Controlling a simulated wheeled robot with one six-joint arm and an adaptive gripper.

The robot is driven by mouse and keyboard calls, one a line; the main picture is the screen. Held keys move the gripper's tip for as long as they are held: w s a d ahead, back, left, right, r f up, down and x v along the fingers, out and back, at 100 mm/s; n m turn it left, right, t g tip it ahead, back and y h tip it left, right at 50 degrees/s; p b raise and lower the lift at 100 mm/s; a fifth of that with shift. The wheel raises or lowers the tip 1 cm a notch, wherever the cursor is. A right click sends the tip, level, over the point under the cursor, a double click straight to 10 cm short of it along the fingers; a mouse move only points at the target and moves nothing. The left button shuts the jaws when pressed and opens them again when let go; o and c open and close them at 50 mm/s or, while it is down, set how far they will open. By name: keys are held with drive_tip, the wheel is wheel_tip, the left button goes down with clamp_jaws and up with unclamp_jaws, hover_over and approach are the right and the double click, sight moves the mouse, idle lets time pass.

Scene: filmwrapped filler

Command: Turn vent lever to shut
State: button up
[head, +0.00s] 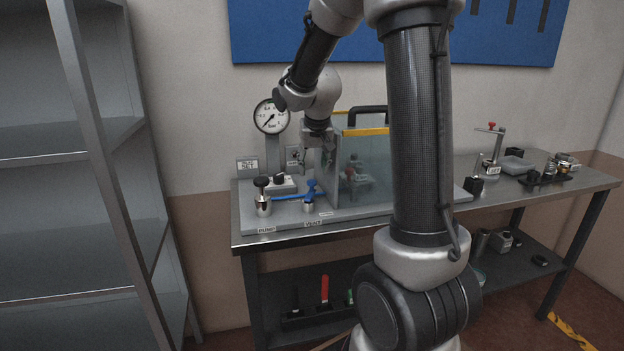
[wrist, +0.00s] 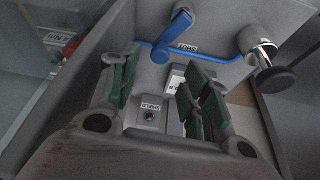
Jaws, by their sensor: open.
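The blue vent lever (head: 311,186) sits on a small metal valve near the front of the grey base plate, above a VENT label. In the wrist view the blue lever (wrist: 172,34) is at the top, slanting down-left, with its lower end left of a SHUT label (wrist: 186,47). My gripper (head: 318,140) is above and behind the valve, beside the clear shield. In the wrist view my gripper (wrist: 163,95) is open, its green-padded fingers apart with nothing between them. The lever lies beyond the fingertips, not touched.
A blue tube (head: 286,198) links the valve to a black-knobbed valve (head: 263,196) at left. A pressure gauge (head: 271,117) stands behind. The clear shield (head: 365,165) with a black handle is close on the right. Small tools stand farther right on the bench (head: 575,183).

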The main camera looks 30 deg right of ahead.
sight(312, 181)
drive_tip(key=x, duration=0.6)
drive_tip(key=shift+d+f, duration=0.1)
drive_tip(key=shift+f, duration=0.15)
drive_tip(key=c, duration=1)
